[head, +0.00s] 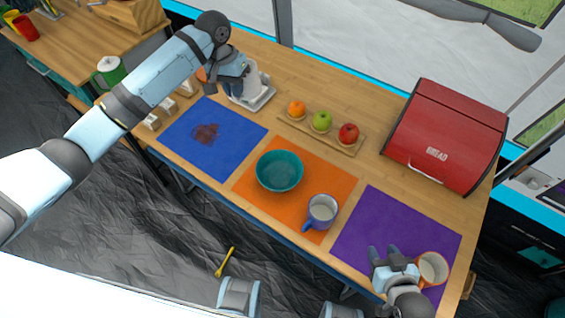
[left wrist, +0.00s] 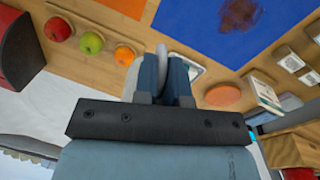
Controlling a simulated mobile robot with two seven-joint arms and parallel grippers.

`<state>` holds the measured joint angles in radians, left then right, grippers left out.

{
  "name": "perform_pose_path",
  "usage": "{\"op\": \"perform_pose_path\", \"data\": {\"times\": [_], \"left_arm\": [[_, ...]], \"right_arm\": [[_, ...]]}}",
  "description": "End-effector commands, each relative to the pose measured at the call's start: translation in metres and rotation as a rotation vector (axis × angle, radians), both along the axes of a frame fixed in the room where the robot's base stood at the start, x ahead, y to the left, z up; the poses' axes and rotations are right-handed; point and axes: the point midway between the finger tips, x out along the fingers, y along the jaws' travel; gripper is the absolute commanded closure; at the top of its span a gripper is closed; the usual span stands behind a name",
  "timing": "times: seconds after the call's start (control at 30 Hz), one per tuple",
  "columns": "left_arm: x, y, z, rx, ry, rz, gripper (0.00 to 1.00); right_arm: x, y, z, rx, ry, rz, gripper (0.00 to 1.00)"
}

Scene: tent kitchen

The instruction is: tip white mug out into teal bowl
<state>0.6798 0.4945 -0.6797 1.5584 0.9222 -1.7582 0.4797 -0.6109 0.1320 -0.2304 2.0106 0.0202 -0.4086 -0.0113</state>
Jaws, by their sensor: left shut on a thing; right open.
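The teal bowl (head: 279,171) sits upright on the orange mat (head: 338,184) and looks empty. My left gripper (head: 240,84) is at the back left of the table, above and beside a small white tray (head: 264,100). It is shut on a white object that appears to be the white mug (head: 252,76), mostly hidden by the gripper. In the left wrist view a pale curved edge (left wrist: 162,56) shows between the fingers; whether it is a handle or rim is unclear. My right gripper (head: 385,251) is open over the purple mat, left of an orange mug (head: 432,268).
A blue-handled mug (head: 322,209) stands right of the bowl. A blue mat (head: 220,150) has a brown stain (head: 206,133). Fruit on a wooden board (head: 344,149) and a red bread box (head: 446,135) stand behind. Wood between blue and orange mats is clear.

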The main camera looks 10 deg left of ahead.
Motion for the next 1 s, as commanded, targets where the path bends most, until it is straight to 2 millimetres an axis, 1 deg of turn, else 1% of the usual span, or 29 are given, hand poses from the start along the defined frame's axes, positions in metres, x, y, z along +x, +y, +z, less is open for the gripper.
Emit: {"op": "perform_pose_path", "data": {"times": [0.03,0.13,0.23,0.4,0.5,0.6,0.7,0.83,1.0], "left_arm": [[0.007,-0.002,-0.005,0.010,0.008,-0.044,1.00],[0.015,-0.002,-0.036,0.037,0.005,-0.153,1.00],[0.017,-0.001,-0.069,0.063,-0.002,-0.274,1.00],[0.005,-0.001,-0.122,0.101,-0.022,-0.490,1.00],[-0.005,-0.001,-0.146,0.118,-0.037,-0.600,1.00],[-0.014,-0.001,-0.164,0.130,-0.051,-0.683,1.00],[-0.019,-0.001,-0.175,0.136,-0.061,-0.735,1.00],[-0.022,-0.001,-0.181,0.141,-0.065,-0.761,1.00],[-0.021,-0.001,-0.181,0.141,-0.066,-0.761,1.00]], "right_arm": [[0.000,-0.001,0.023,-0.002,-0.005,-0.001,0.57],[0.001,-0.003,0.043,-0.005,-0.014,-0.003,0.57],[0.000,-0.004,0.061,-0.010,-0.015,-0.003,0.57],[-0.002,-0.006,0.086,-0.017,-0.017,-0.003,0.57],[-0.003,-0.006,0.095,-0.019,-0.020,-0.004,0.57],[-0.005,-0.007,0.099,-0.023,-0.016,-0.004,0.57],[-0.006,-0.008,0.100,-0.025,-0.013,-0.004,0.57],[-0.006,-0.008,0.101,-0.026,-0.013,-0.005,0.57],[-0.006,-0.008,0.101,-0.026,-0.015,-0.005,0.57]]}}
